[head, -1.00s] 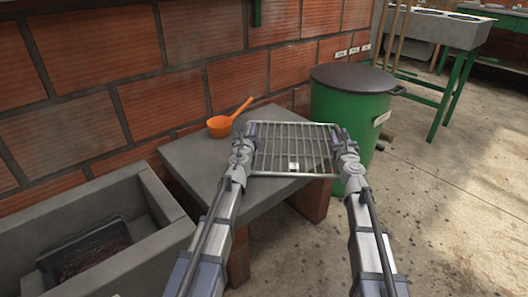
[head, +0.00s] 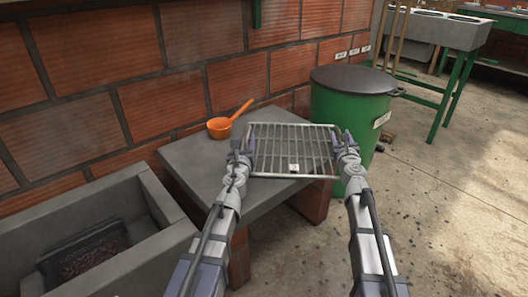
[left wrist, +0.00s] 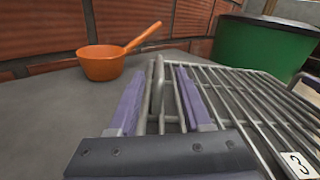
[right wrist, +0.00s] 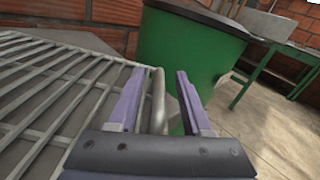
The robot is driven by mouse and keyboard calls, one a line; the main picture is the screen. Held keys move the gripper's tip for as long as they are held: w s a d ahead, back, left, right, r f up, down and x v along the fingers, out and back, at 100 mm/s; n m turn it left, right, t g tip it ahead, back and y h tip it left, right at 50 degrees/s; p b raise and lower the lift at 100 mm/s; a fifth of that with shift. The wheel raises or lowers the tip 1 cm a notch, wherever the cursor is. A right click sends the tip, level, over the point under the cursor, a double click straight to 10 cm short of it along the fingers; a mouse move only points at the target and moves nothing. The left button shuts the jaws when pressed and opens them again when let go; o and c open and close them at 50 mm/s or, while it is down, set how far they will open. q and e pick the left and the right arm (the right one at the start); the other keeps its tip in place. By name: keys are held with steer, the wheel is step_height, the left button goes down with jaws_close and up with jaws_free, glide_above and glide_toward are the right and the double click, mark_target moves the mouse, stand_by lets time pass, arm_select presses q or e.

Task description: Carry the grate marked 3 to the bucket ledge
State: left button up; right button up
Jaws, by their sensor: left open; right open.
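The grate marked 3 (head: 291,149) is a metal wire rack with a white label (head: 293,168) near its front edge. It lies flat over the grey slab ledge (head: 196,170), its right part reaching past the slab towards the green drum. The label reads 3 in the left wrist view (left wrist: 298,164). My left gripper (head: 243,145) is open, its fingers on either side of the left rail (left wrist: 157,88). My right gripper (head: 343,143) is open, its fingers on either side of the right rail (right wrist: 158,95). Gaps show between fingers and rails.
An orange dipper (head: 219,128) stands on the slab behind the grate, near the brick wall (head: 105,50). A green drum with a dark lid (head: 345,110) stands close on the right. A grey trough (head: 85,205) is at the left. Open floor (head: 445,220) lies right.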

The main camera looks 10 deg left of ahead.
arm_select(q)
steer(key=s, duration=0.3)
steer(key=shift+s+d, duration=0.15)
steer(key=shift+s, duration=0.25)
arm_select(e)
steer(key=s, duration=1.2)
steer(key=shift+d, duration=0.4)
